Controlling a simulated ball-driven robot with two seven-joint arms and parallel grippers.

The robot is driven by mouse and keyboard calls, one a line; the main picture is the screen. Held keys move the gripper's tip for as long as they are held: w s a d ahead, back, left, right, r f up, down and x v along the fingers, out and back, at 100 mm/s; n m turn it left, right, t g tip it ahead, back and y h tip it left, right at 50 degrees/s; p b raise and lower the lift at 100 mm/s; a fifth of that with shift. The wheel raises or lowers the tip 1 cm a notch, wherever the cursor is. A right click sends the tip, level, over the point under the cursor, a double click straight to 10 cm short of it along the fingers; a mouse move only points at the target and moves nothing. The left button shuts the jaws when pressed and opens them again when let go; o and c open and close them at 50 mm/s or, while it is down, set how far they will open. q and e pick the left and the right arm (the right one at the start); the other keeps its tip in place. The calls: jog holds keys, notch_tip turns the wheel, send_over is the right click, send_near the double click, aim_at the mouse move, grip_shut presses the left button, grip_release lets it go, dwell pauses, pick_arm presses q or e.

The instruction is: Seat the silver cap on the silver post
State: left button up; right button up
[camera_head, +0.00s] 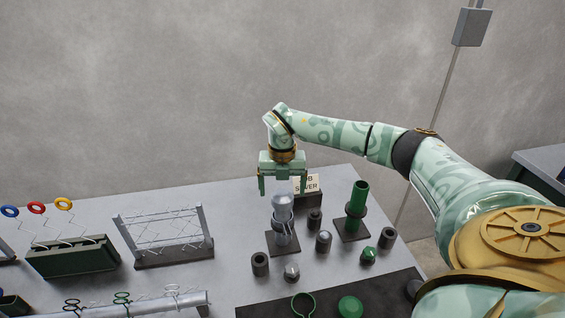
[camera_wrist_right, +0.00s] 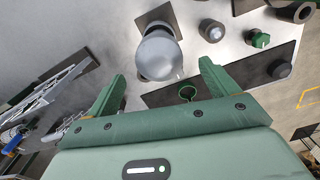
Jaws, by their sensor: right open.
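The silver post (camera_head: 283,226) stands upright on a dark square base (camera_head: 274,247) near the middle of the table. The domed silver cap (camera_head: 282,201) is at its top; I cannot tell whether it is fully down. In the right wrist view the cap (camera_wrist_right: 157,55) shows as a round grey dome covering most of the post. My right gripper (camera_head: 282,188) points down over the cap, with its fingers apart on either side and clear of it. In the wrist view its fingers (camera_wrist_right: 161,75) show spread and hold nothing. My left gripper is out of view.
A green post (camera_head: 359,195) stands to the right. Small dark and silver pieces (camera_head: 323,240) and a green-topped piece (camera_head: 368,256) lie around. A dark mat (camera_head: 325,300) is at the front. A wire-mesh frame (camera_head: 165,236) and a box of coloured rings (camera_head: 75,258) stand left.

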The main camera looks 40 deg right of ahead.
notch_tip(320, 180, up, 14)
jog(key=p, duration=0.1)
jog(key=shift+r, duration=0.2)
dwell(0.4)
